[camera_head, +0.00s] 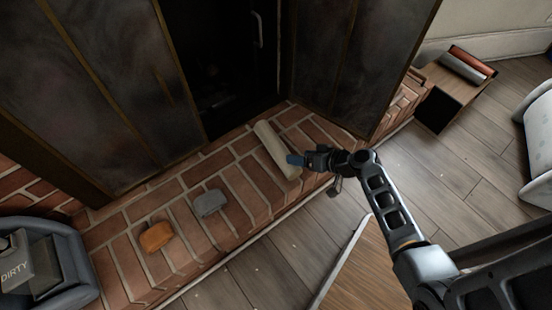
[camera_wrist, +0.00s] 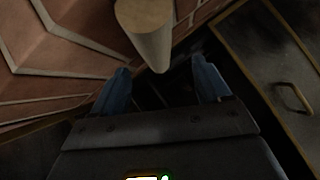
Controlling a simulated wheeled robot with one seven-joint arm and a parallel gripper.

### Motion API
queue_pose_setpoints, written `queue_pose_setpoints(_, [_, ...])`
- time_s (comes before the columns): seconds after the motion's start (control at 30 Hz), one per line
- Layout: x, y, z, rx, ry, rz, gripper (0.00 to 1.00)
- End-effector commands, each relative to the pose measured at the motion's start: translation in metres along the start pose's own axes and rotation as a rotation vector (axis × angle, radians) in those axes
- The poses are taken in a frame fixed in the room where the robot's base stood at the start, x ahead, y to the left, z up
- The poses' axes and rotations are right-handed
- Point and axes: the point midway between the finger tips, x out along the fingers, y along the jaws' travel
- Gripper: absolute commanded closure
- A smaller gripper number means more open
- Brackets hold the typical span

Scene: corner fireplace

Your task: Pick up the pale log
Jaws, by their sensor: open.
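The pale log (camera_head: 276,149) is a cream-coloured cylinder lying on the brick hearth in front of the dark fireplace opening. In the wrist view the pale log (camera_wrist: 149,30) shows its round end at the top, just ahead of the fingers. My gripper (camera_head: 291,160) is at the log's right side in the head view, close to its near end. Its two blue fingers (camera_wrist: 160,92) are spread apart with nothing between them. I cannot tell whether a finger touches the log.
A grey block (camera_head: 209,203) and an orange block (camera_head: 156,237) sit on the hearth to the left. A bin with a box marked DIRTY (camera_head: 28,268) stands at lower left. A wooden box with rolls (camera_head: 455,88) is at upper right. Dark fireplace doors (camera_head: 85,85) flank the opening.

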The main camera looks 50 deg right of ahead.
Motion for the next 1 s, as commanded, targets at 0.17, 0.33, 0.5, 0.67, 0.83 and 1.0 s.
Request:
queue_pose_setpoints(0.17, [0.022,0.019,-0.017,0.03,0.043,-0.057,0.24])
queue_pose_setpoints(0.33, [0.034,0.019,-0.021,0.031,0.048,-0.068,0.24])
queue_pose_setpoints(0.5, [0.051,0.018,-0.021,0.031,0.048,-0.067,0.24])
queue_pose_setpoints(0.67, [0.072,0.016,-0.018,0.031,0.047,-0.067,0.24])
queue_pose_setpoints(0.83, [0.094,0.014,-0.019,0.031,0.048,-0.066,0.24])
queue_pose_setpoints(1.0, [0.1,0.013,-0.02,0.031,0.048,-0.065,0.24])
